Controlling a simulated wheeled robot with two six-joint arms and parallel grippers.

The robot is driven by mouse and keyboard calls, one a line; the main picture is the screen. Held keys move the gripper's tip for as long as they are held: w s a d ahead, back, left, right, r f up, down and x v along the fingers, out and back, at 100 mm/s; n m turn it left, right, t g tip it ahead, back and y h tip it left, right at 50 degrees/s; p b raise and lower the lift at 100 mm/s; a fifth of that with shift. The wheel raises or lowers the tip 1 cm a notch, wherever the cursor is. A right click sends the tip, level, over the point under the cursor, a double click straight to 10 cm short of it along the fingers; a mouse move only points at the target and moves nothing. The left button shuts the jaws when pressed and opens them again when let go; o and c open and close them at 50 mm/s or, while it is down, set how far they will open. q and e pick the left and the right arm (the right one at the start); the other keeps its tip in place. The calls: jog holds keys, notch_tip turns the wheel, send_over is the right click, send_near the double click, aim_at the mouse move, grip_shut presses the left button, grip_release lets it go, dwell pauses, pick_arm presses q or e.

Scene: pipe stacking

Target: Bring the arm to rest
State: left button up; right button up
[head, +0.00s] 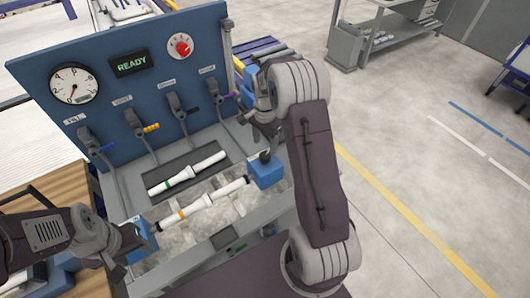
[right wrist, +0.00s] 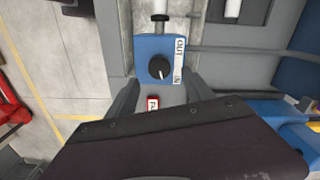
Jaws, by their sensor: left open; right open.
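My left gripper (head: 126,246) is at the lower left in the head view, beside the left blue end block (head: 145,238). It is open; whether it touches the block is unclear. My right arm rises from the bottom and bends at the top, with the right gripper (head: 262,108) open above the bench's right side, partly hidden by the arm. A white pipe with an orange band (head: 200,206) lies between the left block and the right blue block (head: 266,170). The right block, with its black knob and OUT/IN label, also shows in the right wrist view (right wrist: 150,45).
A blue panel (head: 50,42) stands behind, with a gauge (head: 75,83), a READY display (head: 130,63), a red knob (head: 180,46) and several levers. A white pipe with a green band (head: 187,173) lies in a dark recess. Open floor (head: 430,180) lies to the right.

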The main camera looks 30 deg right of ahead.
jog(key=shift+r, duration=1.35)
jog(key=s+a+r+n, duration=0.3)
jog(key=s+a+r, duration=0.2)
jog(key=a, duration=0.3)
jog(key=s+a+f+n, duration=0.1)
jog(key=s+f+n, duration=0.1)
jog(key=s+n, duration=0.3)
jog(key=s+a+f+n+t, duration=0.1)
jog(key=s+a+f+n, duration=0.1)
jog(key=s+n, duration=0.4)
jog(key=shift+s+a+f, duration=0.15)
jog(key=shift+s+f, duration=0.4)
jog(key=shift+s, duration=0.4)
